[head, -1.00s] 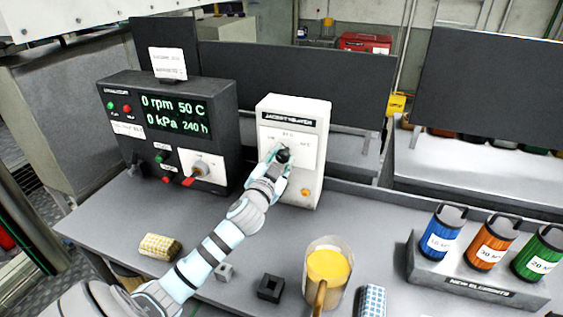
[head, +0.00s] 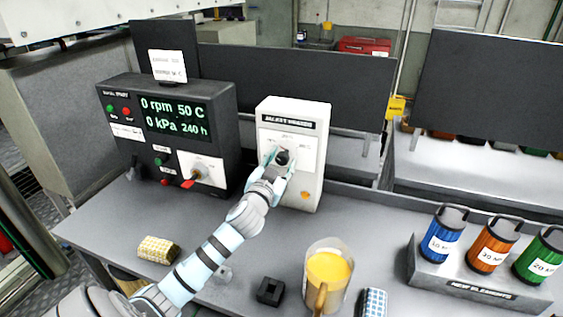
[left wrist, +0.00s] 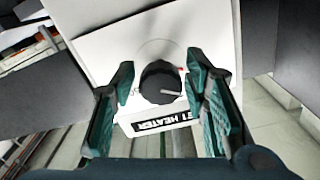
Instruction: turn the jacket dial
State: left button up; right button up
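The jacket dial is a round black knob (head: 283,157) with a pale pointer line, on the front of the white jacket heater box (head: 309,185). In the left wrist view the knob (left wrist: 160,83) sits between the two green fingers of my left gripper (left wrist: 160,88). A narrow gap shows on each side, so the fingers are open around the knob. The pointer line (left wrist: 172,92) runs toward the right of that picture, near a small red mark. In the head view my left gripper (head: 278,163) is at the box front and partly hides the dial's scale. My right gripper is out of view.
A black control unit (head: 222,110) with green readouts stands left of the heater. On the bench are a yellow checked item (head: 158,250), a dark square block (head: 270,291), a jug of yellow liquid (head: 327,270) and a rack (head: 470,284) of coloured filter elements.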

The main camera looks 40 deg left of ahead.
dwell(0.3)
pick_arm(q)
jog(key=v, duration=1.2)
jog(key=shift+w, duration=0.1)
